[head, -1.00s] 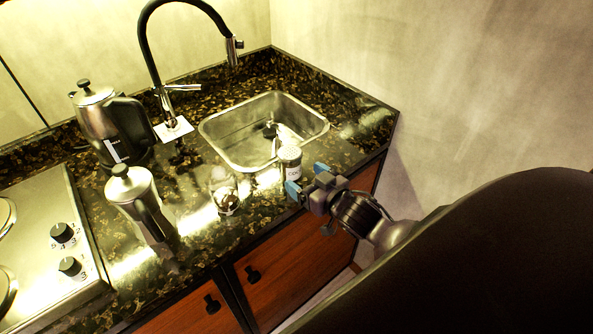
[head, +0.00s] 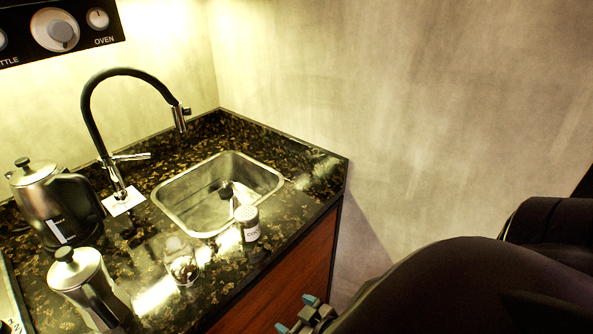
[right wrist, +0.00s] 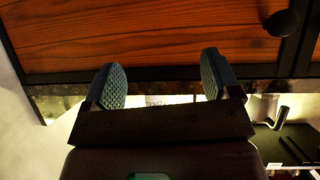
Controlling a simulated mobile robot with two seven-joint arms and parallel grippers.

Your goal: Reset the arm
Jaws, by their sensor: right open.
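My right gripper (head: 302,318) is at the bottom edge of the head view, below the counter's front edge and in front of the wooden cabinet. Its blue-tipped fingers are apart with nothing between them. In the right wrist view the open fingers (right wrist: 163,86) point at the wooden cabinet front (right wrist: 150,40), and no object is between them. My right arm (head: 440,290) fills the lower right of the head view. My left gripper does not show.
The dark stone counter (head: 220,290) holds a shaker (head: 246,224), a small glass jar (head: 181,262), a moka pot (head: 88,285) and a kettle (head: 55,205). A sink (head: 160,195) with a black faucet (head: 95,125) lies behind. A bare wall (head: 420,120) stands to the right.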

